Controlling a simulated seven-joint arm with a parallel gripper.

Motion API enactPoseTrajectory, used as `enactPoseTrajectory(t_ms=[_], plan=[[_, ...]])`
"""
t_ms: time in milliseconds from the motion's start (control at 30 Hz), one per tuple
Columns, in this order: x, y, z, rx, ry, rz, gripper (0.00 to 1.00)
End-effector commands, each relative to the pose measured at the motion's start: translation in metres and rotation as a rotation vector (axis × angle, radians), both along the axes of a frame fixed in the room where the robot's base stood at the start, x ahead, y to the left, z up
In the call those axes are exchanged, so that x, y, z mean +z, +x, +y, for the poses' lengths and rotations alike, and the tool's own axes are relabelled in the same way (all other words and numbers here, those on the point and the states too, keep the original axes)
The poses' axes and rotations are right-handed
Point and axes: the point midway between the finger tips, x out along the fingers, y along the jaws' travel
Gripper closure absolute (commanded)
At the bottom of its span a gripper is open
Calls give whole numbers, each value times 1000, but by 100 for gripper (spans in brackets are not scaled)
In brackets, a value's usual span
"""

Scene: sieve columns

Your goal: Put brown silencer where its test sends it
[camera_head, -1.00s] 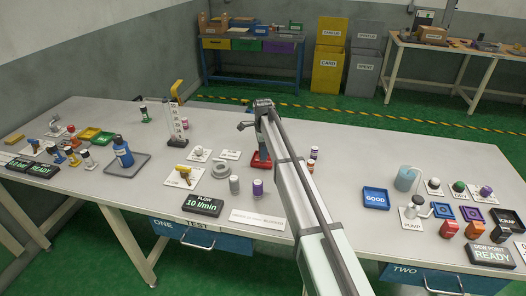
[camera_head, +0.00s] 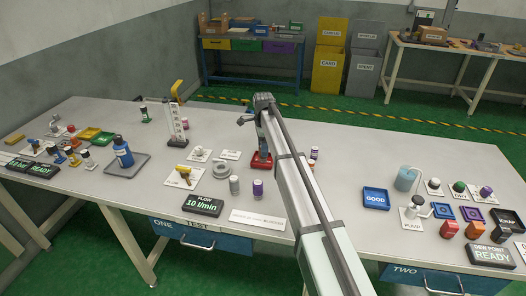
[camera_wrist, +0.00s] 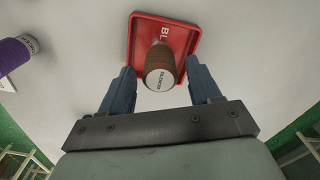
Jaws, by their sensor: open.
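The brown silencer (camera_wrist: 160,66) has a pale labelled end facing the wrist camera. In the wrist view it appears to stand in the red tray (camera_wrist: 188,30), whose partly hidden label begins "BL". My gripper (camera_wrist: 160,76) is open, with one blue-grey finger on each side of the silencer and a visible gap to each. In the head view my gripper (camera_head: 262,146) points down over the red tray (camera_head: 261,166). The silencer cannot be made out there behind my arm.
A flow display (camera_head: 203,204) reads 10 l/min. A grey cylinder (camera_head: 234,185) and a purple-banded one (camera_head: 257,188) stand in front of the red tray. A blue GOOD tray (camera_head: 376,198) lies to the right. A tall clear column (camera_head: 177,122) stands at the left.

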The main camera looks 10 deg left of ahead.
Motion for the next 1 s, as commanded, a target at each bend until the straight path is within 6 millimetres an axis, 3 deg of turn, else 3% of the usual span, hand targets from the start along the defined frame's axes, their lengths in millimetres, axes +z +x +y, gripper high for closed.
enactPoseTrajectory(t_ms=[300, 500, 1000], plan=[[60, 1, 0, 0, 0, -1, 38], [85, 1, 0, 0, 0, -1, 38], [96, 0, 0, 0, 0, 0, 38]])
